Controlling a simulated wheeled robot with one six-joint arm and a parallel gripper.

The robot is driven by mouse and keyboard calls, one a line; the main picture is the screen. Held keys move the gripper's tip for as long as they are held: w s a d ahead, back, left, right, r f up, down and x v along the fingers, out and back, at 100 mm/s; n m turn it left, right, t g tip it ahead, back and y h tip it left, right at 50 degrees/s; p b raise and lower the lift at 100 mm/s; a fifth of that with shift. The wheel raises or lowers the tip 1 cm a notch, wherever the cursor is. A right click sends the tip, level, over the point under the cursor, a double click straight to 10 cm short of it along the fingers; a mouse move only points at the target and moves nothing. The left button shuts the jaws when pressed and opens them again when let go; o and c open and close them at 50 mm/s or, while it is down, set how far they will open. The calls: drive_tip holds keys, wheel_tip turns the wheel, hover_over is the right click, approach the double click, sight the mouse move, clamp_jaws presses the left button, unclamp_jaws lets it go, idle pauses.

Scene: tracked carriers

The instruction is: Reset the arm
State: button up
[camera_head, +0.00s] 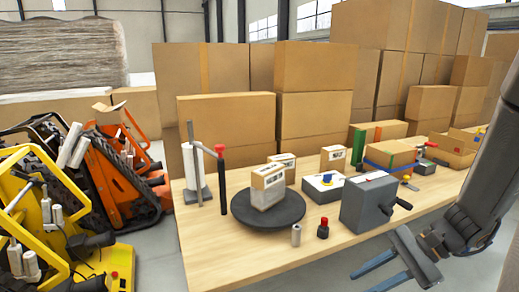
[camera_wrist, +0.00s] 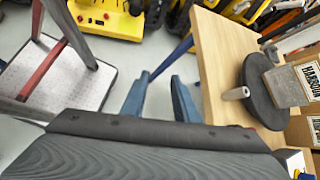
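My gripper (camera_head: 388,258) hangs at the lower right of the head view, in front of the near edge of the wooden table (camera_head: 265,238). My dark grey arm comes in from the right edge. In the wrist view my gripper (camera_wrist: 160,76) shows two blue fingers with a clear gap between them. Nothing is between them; grey floor shows in the gap. The gripper is beside the table, apart from the things on it.
On the table are a dark turntable (camera_head: 247,213) with cartons, a grey crank box (camera_head: 364,210), a black red-topped piece (camera_head: 323,229) and a small grey cylinder (camera_head: 296,235). Stacked cartons (camera_head: 314,105) stand behind. Yellow and orange tracked carriers (camera_head: 113,180) stand left.

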drive_tip(key=s+a+r+n+h, duration=0.3)
drive_tip(key=a+n+h, duration=0.3)
drive_tip(key=n, duration=0.8)
drive_tip(key=h, duration=0.3)
drive_tip(key=shift+h, duration=0.3)
drive_tip(key=shift+s, duration=0.15)
